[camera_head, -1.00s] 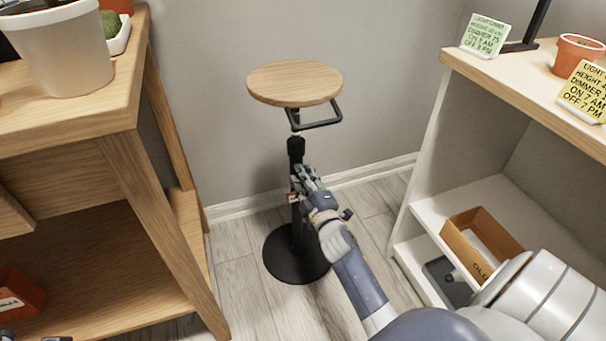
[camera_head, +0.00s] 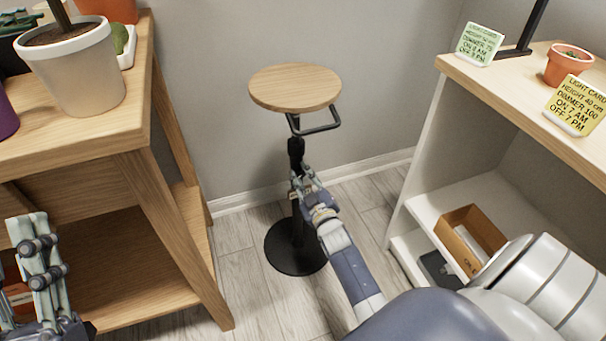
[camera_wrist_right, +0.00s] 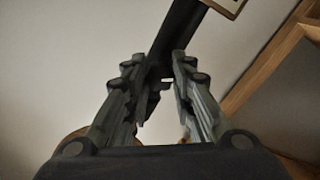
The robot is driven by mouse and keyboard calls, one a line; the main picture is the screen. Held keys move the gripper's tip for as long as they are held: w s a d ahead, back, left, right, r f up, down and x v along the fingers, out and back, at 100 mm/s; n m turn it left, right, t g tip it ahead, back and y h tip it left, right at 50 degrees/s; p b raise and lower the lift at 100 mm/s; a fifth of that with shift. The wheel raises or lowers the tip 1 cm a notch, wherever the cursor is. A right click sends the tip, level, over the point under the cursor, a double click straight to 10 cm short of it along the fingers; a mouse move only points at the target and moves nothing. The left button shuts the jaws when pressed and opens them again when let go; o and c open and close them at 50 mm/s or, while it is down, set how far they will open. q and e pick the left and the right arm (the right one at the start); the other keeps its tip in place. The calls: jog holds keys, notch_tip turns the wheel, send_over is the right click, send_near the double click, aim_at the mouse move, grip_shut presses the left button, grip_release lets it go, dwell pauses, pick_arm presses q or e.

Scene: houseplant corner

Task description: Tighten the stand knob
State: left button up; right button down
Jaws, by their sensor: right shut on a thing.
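The stand has a round wooden top (camera_head: 295,88), a black bent handle (camera_head: 322,126) under it, a black post (camera_head: 296,150) and a round black base (camera_head: 297,250) on the floor. It stands upright. My right gripper (camera_head: 300,180) is at the post's middle, shut on the stand knob, which the fingers hide. In the right wrist view, the dark post (camera_wrist_right: 180,32) runs just beyond the fingertips (camera_wrist_right: 164,75). My left gripper (camera_head: 38,245) is at the lower left, away from the stand; its opening is unclear.
A wooden plant bench (camera_head: 135,125) with a white pot (camera_head: 75,75) stands left. A white shelf unit with a wooden top (camera_head: 530,110) stands right, holding light cards (camera_head: 577,103), a terracotta pot (camera_head: 568,65) and a cardboard box (camera_head: 455,235). Grey wall is behind; floor around the base is clear.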

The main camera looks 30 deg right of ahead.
dwell(0.3)
jog(key=c, duration=1.3)
grip_release()
jog(key=v, duration=1.2)
jog(key=shift+f, duration=0.1)
